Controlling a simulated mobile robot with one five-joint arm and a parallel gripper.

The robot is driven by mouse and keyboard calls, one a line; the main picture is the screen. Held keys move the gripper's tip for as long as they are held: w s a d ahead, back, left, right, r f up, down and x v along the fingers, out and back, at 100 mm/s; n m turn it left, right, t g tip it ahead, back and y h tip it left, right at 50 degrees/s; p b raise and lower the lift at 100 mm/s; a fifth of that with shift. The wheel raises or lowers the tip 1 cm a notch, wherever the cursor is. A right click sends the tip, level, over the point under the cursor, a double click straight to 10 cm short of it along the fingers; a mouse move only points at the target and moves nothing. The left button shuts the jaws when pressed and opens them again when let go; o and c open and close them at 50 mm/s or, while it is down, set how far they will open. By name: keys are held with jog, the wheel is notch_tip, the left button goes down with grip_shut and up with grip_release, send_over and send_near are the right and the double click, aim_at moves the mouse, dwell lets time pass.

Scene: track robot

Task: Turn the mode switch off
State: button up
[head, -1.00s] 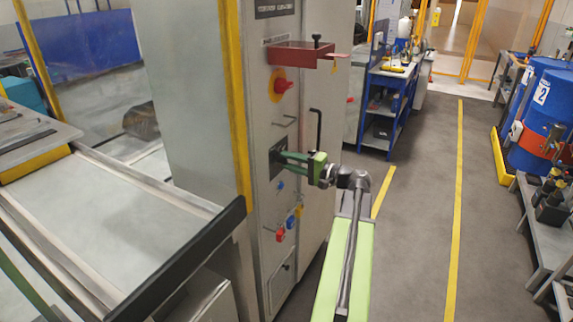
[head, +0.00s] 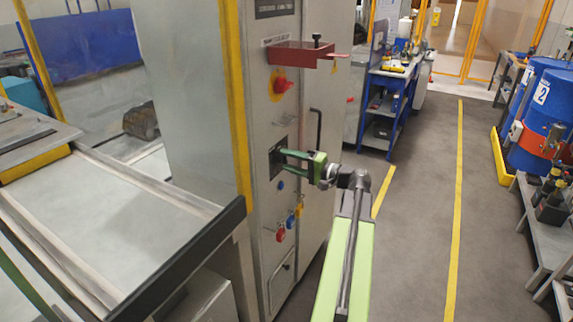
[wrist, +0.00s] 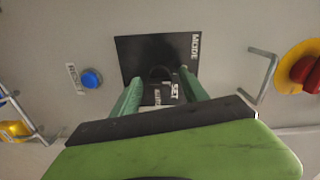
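The mode switch's black plate (wrist: 176,50), lettered MODE, is on the grey cabinet front. It shows sideways in the wrist view, and a dark rounded knob (wrist: 160,72) is partly visible on it. My gripper (wrist: 159,80) has its green fingers apart, one on each side of the knob, with plate lettering showing between them. I cannot tell whether the fingers touch the knob. In the head view my gripper (head: 284,160) reaches the dark plate (head: 275,160) from the right and hides part of it. The switch's pointing direction is not clear.
A blue button (wrist: 91,79) and a bent metal handle (wrist: 262,74) flank the plate. A red rotary switch on yellow (head: 281,86) and a red shelf (head: 300,54) are above. The aisle floor (head: 420,210) is clear.

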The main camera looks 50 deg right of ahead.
jog(key=shift+s, duration=0.1)
jog(key=v, duration=1.7)
jog(key=shift+s, duration=0.15)
